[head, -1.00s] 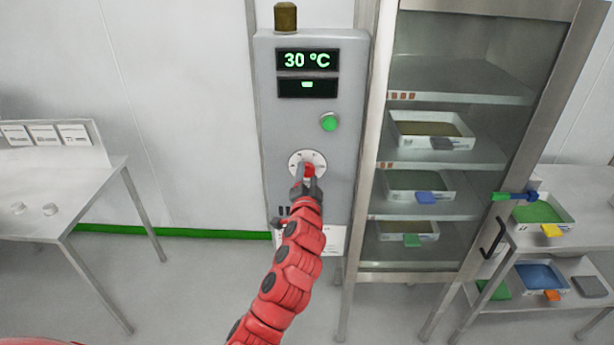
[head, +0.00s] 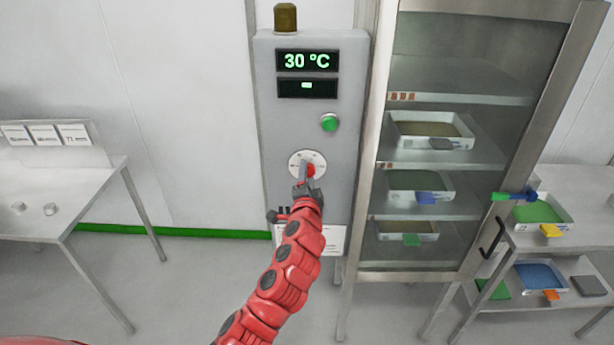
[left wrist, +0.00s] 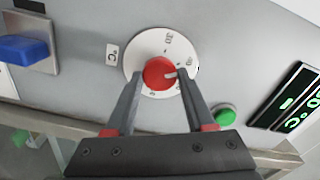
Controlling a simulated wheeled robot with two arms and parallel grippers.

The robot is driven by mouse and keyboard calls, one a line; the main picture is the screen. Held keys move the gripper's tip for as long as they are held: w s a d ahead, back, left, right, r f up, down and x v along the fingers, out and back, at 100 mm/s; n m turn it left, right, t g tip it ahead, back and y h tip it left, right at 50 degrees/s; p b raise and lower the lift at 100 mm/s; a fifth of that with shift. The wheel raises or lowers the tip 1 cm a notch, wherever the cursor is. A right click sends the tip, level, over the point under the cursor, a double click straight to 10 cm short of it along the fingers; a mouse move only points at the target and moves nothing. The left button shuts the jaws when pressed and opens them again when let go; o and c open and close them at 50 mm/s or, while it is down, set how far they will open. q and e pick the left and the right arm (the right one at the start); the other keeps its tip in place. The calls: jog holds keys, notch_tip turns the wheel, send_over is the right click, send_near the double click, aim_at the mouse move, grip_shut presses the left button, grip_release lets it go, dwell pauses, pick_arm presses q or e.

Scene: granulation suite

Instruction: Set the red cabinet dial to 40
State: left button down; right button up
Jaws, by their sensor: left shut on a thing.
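The red dial (head: 311,171) sits on a round white scale plate on the front of the grey control cabinet (head: 345,120). The cabinet's upper display (head: 307,60) reads 30 °C in green. My left gripper (head: 305,170) is at the dial, its fingers partly covering it. In the left wrist view the red dial (left wrist: 155,72) shows between the two fingertips of my left gripper (left wrist: 160,75), which is shut on it. A pale pointer mark on the dial faces right in that view. The scale's numbers are too small to read surely. My right gripper is not in view.
A green button (head: 329,122) is above the dial, and a brown cap (head: 285,18) tops the cabinet. A glass-fronted cabinet (head: 365,240) with trays stands right beside it. A table (head: 95,185) is at left, and a shelf cart (head: 545,240) at far right.

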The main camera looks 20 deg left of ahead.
pick_arm(q)
jog(key=shift+c, duration=1.3)
grip_release()
jog(key=shift+s, duration=0.1)
jog(key=p+v, duration=0.1)
jog(key=v, duration=1.6)
jog(key=shift+s+d+r, duration=0.1)
